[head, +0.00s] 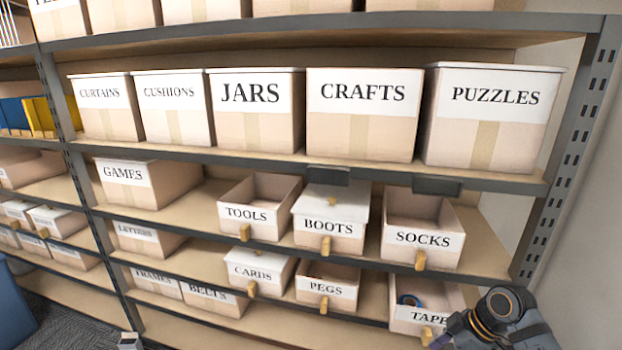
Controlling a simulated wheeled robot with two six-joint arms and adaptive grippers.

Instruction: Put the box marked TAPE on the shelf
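The box marked TAPE (399,319) is an open cardboard box with a white label and a wooden front handle (427,334). It is at the right end of a lower shelf (376,303), with a blue ring-shaped item (408,300) inside. My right arm comes in at the bottom right and covers part of the box's right side and label. My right gripper (441,342) is low beside the handle. Its fingers are mostly hidden or cut off, so I cannot tell whether it touches the handle.
PEGS (326,290) and CARDS (258,270) boxes stand left of TAPE. SOCKS (422,240), BOOTS (329,229) and TOOLS (258,216) are one shelf up. A dark upright (560,180) and a wall bound the right. Bare shelf shows between GAMES (150,184) and TOOLS.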

